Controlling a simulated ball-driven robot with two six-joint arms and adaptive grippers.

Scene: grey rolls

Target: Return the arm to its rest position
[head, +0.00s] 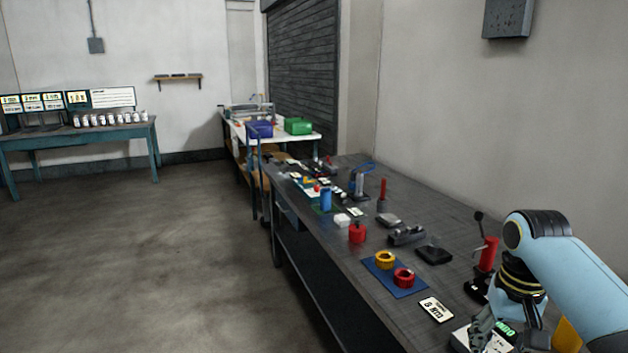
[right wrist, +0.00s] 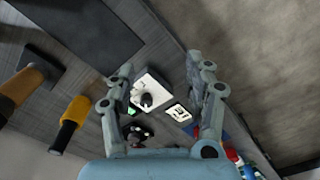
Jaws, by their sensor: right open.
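My right arm comes in at the lower right of the head view, and its gripper (head: 484,330) is low over the near end of the workbench (head: 455,230). In the right wrist view the right gripper (right wrist: 166,78) is open, its two fingers wide apart with nothing held. A white device (right wrist: 153,84) with a dark knob and a green display shows between the fingers, apparently beyond them. It also shows in the head view (head: 463,338), partly hidden by the gripper. My left gripper is not in view.
Near the arm are a red-handled press (head: 488,254), a label card (head: 436,309) and a blue mat (head: 398,287) with yellow and red rings. Two handled tools, one yellow (right wrist: 74,113), lie left in the wrist view. Open floor (head: 150,260) is left of the bench.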

